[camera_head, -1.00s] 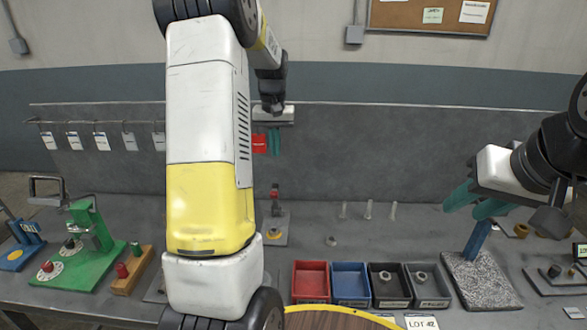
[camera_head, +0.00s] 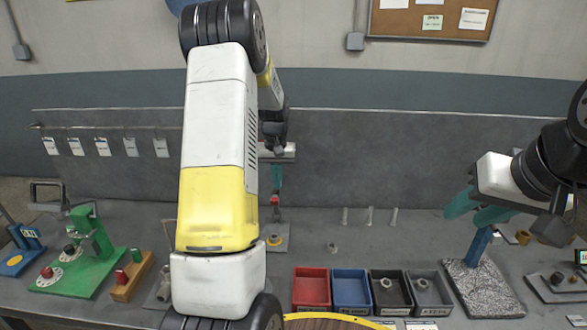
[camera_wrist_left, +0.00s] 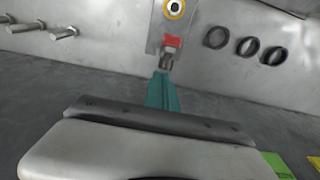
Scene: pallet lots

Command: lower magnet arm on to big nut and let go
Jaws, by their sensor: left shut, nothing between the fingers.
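A small stand, with a red part (camera_head: 275,201) on a metal upright and a grey base plate (camera_head: 283,240), is in the middle of the bench. I take it for the magnet arm; its pose is unclear. A yellow ring (camera_head: 274,240) lies on the plate; it also shows in the left wrist view (camera_wrist_left: 174,8). Whether the big nut is inside it is unclear. My left gripper (camera_head: 276,190) is shut and empty, its teal fingertips close above the red part. In the left wrist view, the red part (camera_wrist_left: 174,41) is just beyond the fingertips (camera_wrist_left: 163,76). My right gripper (camera_head: 468,208) is open, far right.
Red (camera_head: 311,290), blue (camera_head: 351,290) and dark bins line the front. Several upright pegs (camera_head: 369,216) and a loose nut (camera_head: 332,246) stand right of the stand. A blue post (camera_head: 478,245) is under my right gripper. Green fixture (camera_head: 90,245) at left. My left arm hides part of the bench.

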